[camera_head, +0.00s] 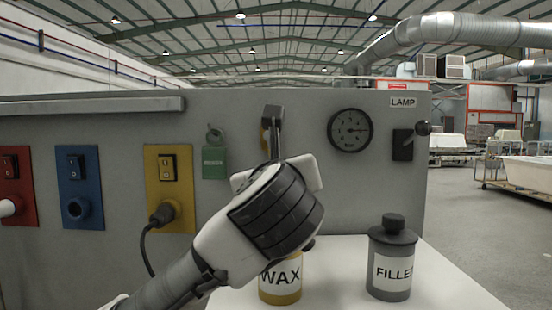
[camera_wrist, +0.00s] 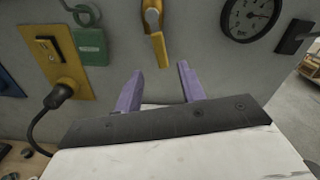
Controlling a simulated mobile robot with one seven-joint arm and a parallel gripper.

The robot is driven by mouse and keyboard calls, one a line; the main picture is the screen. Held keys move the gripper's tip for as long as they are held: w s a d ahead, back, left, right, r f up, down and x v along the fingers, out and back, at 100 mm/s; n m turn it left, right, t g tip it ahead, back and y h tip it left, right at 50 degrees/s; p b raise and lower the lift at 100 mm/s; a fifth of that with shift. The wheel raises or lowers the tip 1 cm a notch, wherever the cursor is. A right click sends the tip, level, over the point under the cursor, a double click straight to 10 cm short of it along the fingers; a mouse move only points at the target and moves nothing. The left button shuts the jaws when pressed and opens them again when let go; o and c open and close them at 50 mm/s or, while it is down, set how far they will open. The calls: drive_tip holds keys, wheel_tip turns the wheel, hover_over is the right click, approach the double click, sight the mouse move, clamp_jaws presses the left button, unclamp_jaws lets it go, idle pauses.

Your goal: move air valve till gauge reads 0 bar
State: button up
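The air valve has a yellow handle (camera_wrist: 160,50) that hangs down from its mount on the grey panel in the wrist view. In the head view its yellow part (camera_head: 265,138) is mostly hidden behind my arm. The round dark gauge (camera_head: 349,130) is to the right of the valve, and its needle points roughly right, away from the small numbers' left end; the exact reading is too small to tell. It also shows in the wrist view (camera_wrist: 250,18). My gripper (camera_wrist: 160,70) is open and empty, its two purple fingers apart, with the handle just beyond the gap between their tips.
A yellow WAX can (camera_head: 281,283) and a grey FILLER can (camera_head: 392,260) stand on the white table (camera_head: 450,285) below. A lamp switch (camera_head: 403,144) is right of the gauge. A green padlock (camera_head: 215,162) and a yellow socket plate (camera_head: 169,185) with a cable are left.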

drive_tip(key=w+p, duration=0.1)
drive_tip(key=w, duration=0.6)
drive_tip(key=shift+w+p, duration=0.4)
drive_tip(key=shift+c, duration=0.4)
clamp_jaws()
